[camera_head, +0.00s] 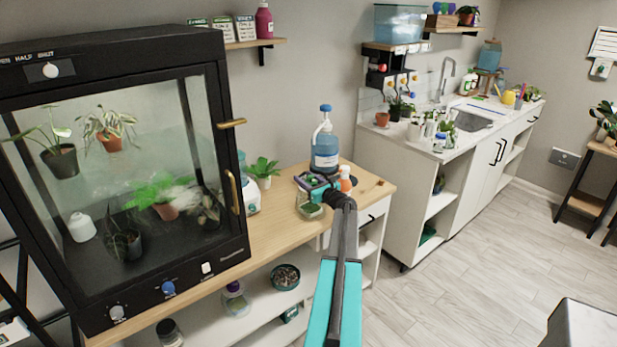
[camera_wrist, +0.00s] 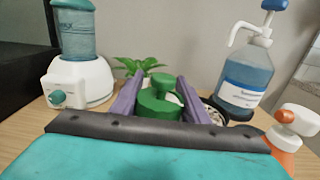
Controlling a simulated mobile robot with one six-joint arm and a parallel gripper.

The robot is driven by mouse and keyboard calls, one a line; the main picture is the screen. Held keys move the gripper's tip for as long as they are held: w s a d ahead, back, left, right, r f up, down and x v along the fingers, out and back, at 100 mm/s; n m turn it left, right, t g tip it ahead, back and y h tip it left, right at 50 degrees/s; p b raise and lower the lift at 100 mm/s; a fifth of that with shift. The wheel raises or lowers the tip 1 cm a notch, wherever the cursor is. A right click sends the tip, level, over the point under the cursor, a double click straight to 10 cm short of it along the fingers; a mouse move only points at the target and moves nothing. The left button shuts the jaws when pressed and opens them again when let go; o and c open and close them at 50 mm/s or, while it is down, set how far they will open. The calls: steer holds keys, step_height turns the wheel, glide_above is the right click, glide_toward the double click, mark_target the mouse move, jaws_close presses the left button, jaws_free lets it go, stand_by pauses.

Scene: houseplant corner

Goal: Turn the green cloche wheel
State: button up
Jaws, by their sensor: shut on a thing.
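My gripper (camera_wrist: 160,77) has its two purple fingers on either side of a green round piece (camera_wrist: 158,104) with a small knob on top. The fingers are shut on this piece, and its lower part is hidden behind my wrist. In the head view my gripper (camera_head: 315,183) is low over the wooden counter (camera_head: 371,187), and the held piece cannot be made out clearly. A white appliance (camera_wrist: 95,82) with a blue tank and a green dial (camera_wrist: 57,97) stands apart, to the left. No label shows which green part is the cloche wheel.
A blue pump bottle (camera_wrist: 245,80) stands close behind and right of my gripper. An orange and white spray bottle (camera_wrist: 287,132) is at the near right. A potted plant (camera_wrist: 138,66) is behind. A black glass cabinet (camera_head: 232,185) stands left on the counter.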

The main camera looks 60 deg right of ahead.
steer(key=n+y, duration=0.2)
steer(key=y, duration=0.1)
steer(key=shift+w+a+f+t, duration=0.1)
steer(key=shift+a+t, duration=0.05)
steer(key=shift+t, duration=0.25)
steer(key=shift+a+n+y+b, duration=0.25)
steer(key=shift+n+y, duration=0.35)
steer(key=shift+y, duration=0.35)
steer(key=shift+a+n+y+b, duration=0.1)
steer(key=shift+a+n+y, duration=0.2)
steer(key=shift+n+y, duration=0.5)
steer(key=shift+y, duration=0.35)
steer(key=o, duration=1.1)
steer(key=shift+c, duration=0.2)
